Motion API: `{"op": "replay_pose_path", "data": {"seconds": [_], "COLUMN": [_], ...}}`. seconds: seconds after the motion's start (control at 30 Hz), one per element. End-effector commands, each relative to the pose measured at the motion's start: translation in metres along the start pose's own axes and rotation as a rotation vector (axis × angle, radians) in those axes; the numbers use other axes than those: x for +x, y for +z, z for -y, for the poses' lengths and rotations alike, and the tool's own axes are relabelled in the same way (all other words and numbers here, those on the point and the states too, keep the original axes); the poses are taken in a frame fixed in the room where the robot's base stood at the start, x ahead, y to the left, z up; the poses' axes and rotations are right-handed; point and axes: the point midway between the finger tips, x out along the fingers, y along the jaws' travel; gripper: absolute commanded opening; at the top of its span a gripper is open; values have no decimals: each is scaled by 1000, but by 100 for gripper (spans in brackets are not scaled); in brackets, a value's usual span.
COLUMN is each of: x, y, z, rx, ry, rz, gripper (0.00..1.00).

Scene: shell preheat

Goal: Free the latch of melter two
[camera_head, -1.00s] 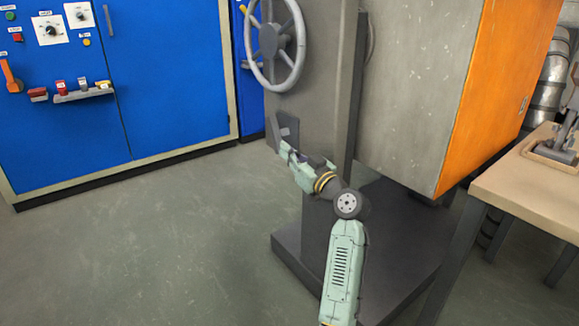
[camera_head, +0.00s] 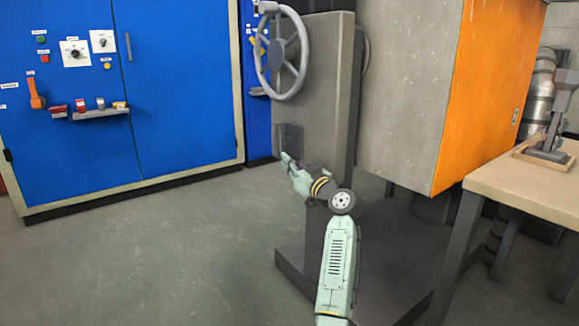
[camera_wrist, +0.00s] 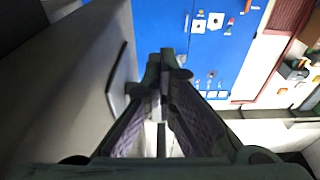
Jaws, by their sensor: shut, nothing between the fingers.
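The grey melter door (camera_head: 325,90) carries a spoked handwheel (camera_head: 285,55). Low on the door is a small dark latch plate (camera_head: 291,137); its lever is too small to make out clearly. My gripper (camera_head: 286,157) is just below this plate, pointing up and left, and I cannot tell whether it touches. In the wrist view my gripper (camera_wrist: 163,62) has its fingertips together with nothing held. A pale plate with a dark edge (camera_wrist: 120,80) stands out from the grey surface left of the fingers. No label shows which melter this is.
A blue cabinet (camera_head: 185,100) with knobs and an orange handle stands at left. The melter body has an orange side (camera_head: 485,90) and a dark base (camera_head: 300,270). A wooden-topped table (camera_head: 525,185) is at right. The floor at left is clear.

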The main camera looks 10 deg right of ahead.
Motion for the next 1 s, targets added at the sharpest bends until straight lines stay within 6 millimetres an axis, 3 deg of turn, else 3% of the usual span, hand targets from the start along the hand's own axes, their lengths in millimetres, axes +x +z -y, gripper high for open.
{"op": "replay_pose_path", "data": {"seconds": [0.47,0.8,1.0], "x": [1,11,16], "y": [-6,-66,-92], "z": [0,0,0], "rx": [-1,-2,0], "ry": [0,0,0], "rz": [0,-1,0], "gripper": [0,0,0]}}
